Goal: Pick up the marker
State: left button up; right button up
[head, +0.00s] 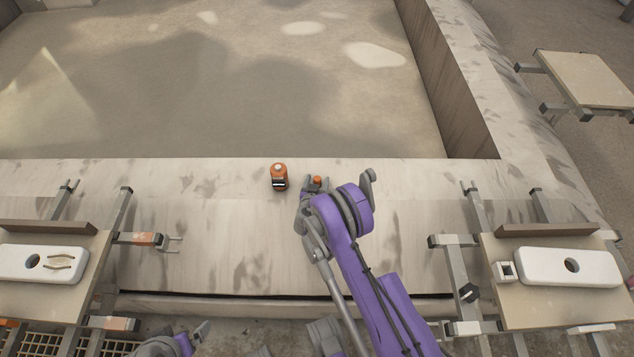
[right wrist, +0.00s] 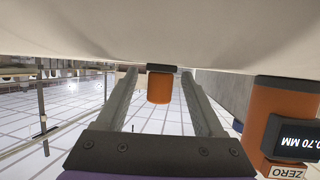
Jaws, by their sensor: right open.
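The marker is likely the short orange cylinder with a dark band (right wrist: 159,88), seen between the fingers in the right wrist view. In the head view its small orange top (head: 317,180) shows at my right gripper, on the pale ledge (head: 222,240). My right gripper (head: 315,187) is open, with one finger on each side of the cylinder. In the right wrist view a gap shows between the cylinder and each finger (right wrist: 160,76). The cylinder's lower part is hidden in the head view.
An orange gauge (head: 279,178) stands close to the left of my right gripper; its display (right wrist: 296,138) reads 0.70 MM. Stands with white slabs are at left (head: 40,263) and right (head: 570,266). A wide basin (head: 220,95) lies behind the ledge.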

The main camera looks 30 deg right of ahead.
grip_shut()
dwell(0.3)
jog(key=shift+r, duration=0.1)
